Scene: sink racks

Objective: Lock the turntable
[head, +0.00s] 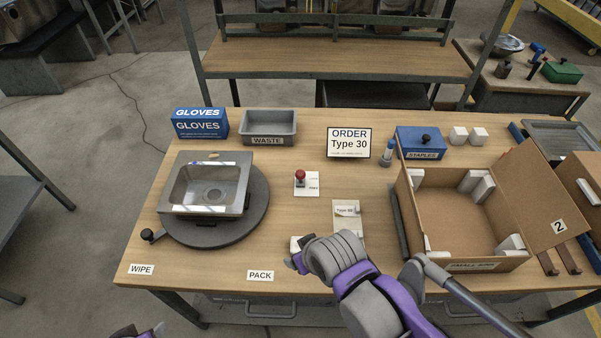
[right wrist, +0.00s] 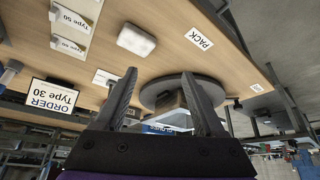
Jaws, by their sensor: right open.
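The turntable (head: 225,238) is a dark grey round disc at the left of the workbench. A steel sink (head: 181,184) rests on it. A black knob (head: 147,235) on a short stem sticks out at the turntable's front left edge. My right gripper (head: 294,262) is above the front middle of the bench, right of the turntable and apart from it. In the right wrist view its fingers (right wrist: 159,74) are spread and empty, with the turntable (right wrist: 156,93) beyond them. Only a small purple part of my left arm shows at the bottom edge of the head view; its jaws are not seen.
A white block (right wrist: 136,40) lies on the bench close to my right gripper. A red button (head: 300,175) stands right of the turntable. An open cardboard box (head: 455,218) fills the right side. The GLOVES box (head: 200,124) and WASTE bin (head: 268,127) stand behind.

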